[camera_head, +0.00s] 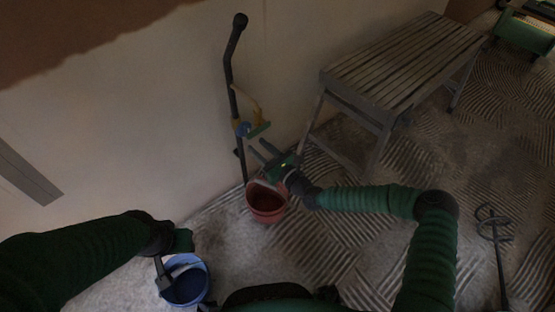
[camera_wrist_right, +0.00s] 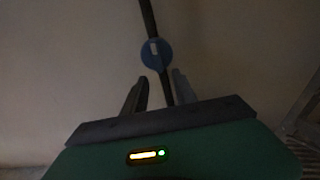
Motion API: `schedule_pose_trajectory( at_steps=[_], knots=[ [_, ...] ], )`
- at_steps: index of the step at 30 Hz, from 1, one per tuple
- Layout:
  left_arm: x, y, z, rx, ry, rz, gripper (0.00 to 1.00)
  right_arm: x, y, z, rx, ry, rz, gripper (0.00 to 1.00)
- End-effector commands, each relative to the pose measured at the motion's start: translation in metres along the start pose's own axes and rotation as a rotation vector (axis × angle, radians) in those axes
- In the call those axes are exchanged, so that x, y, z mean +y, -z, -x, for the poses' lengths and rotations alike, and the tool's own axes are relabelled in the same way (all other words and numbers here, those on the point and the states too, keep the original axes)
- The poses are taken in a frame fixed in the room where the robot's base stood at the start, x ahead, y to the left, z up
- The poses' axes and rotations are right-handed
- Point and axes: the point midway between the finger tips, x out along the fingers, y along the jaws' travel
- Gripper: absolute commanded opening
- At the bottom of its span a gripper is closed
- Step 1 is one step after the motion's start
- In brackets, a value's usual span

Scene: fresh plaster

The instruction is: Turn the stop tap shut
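A dark pipe (camera_head: 231,80) runs up the plaster wall.
A red bucket (camera_head: 267,213) stands on the floor below my right gripper. A blue bucket (camera_head: 187,289) stands at the lower left. A slatted wooden bench (camera_head: 405,60) stands right of the pipe. A mixing whisk (camera_head: 497,240) lies at the right. The middle floor is mostly clear.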

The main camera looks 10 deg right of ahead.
Motion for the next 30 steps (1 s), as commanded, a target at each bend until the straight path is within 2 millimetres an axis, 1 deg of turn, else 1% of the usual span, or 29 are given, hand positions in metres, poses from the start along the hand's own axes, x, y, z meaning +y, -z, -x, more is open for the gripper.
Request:
schedule_pose_trajectory(
  at_steps=[1,3,9,12,15,18,30],
  knots=[
    [0.000,0.004,0.015,0.000,0.000,0.000,0.36,-0.002,-0.007,0.016,0.003,0.004,-0.005,0.34],
    [0.000,0.006,0.024,0.000,0.000,0.000,0.36,-0.002,-0.007,0.037,0.003,0.005,-0.005,0.34],
    [0.000,0.010,0.042,0.000,0.000,0.000,0.36,-0.002,-0.004,0.093,0.003,0.005,-0.004,0.34],
    [0.000,0.011,0.047,0.000,0.000,0.000,0.36,-0.001,-0.002,0.113,0.003,0.003,-0.003,0.34],
    [0.000,0.012,0.049,0.000,0.000,0.000,0.36,-0.001,0.000,0.125,0.003,0.002,-0.003,0.34],
    [0.000,0.012,0.050,0.000,0.000,0.000,0.36,-0.001,0.001,0.130,0.002,0.001,-0.003,0.34],
    [0.000,0.012,0.049,0.000,0.000,0.000,0.36,0.000,0.002,0.130,0.004,0.000,-0.001,0.34]
  ],
)
